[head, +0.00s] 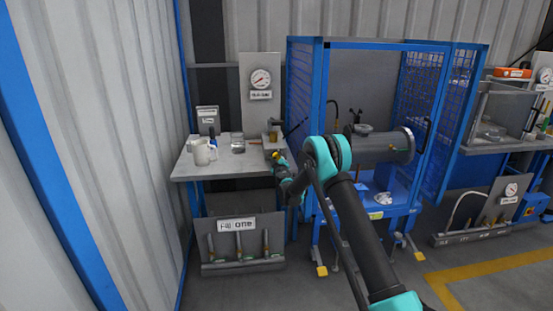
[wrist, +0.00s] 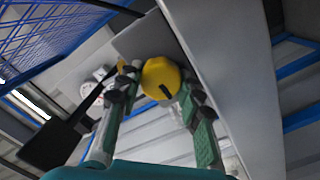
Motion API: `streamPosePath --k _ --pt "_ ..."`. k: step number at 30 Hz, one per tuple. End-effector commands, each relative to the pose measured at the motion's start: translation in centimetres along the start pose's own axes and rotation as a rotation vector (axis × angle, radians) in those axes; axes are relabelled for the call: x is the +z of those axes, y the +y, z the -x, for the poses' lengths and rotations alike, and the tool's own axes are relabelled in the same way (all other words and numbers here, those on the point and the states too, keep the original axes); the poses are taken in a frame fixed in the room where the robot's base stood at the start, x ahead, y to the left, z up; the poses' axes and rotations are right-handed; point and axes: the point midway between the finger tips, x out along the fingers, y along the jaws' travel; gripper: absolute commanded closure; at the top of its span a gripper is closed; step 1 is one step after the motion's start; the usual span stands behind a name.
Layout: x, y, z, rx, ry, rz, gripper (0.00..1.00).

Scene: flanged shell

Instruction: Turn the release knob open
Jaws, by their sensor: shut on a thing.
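The release knob (wrist: 163,76) is round and yellow, with a dark mark on its face, in the middle of the wrist view. My gripper (wrist: 160,86) has its green and black fingers on either side of it and is shut on it. My gripper (head: 279,160) is there at the end of my arm. The exact finger contact is too small to tell in the head view.
A black paddle-like part (wrist: 55,140) on a rod lies left of the fingers in the wrist view. A blue mesh cage (head: 304,95) with a grey cylinder (head: 385,147) stands right.

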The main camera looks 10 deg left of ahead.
Motion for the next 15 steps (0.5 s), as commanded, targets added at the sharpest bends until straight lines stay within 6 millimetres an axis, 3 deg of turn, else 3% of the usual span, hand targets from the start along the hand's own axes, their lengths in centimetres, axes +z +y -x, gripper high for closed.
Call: streamPosePath --k 13,14,15 --pt "-0.03 -0.07 0.03 -0.001 0.001 0.012 0.93" --pt "-0.03 -0.08 0.04 -0.001 0.001 0.012 0.63" --pt "-0.03 -0.07 0.03 -0.001 0.001 0.012 0.58"
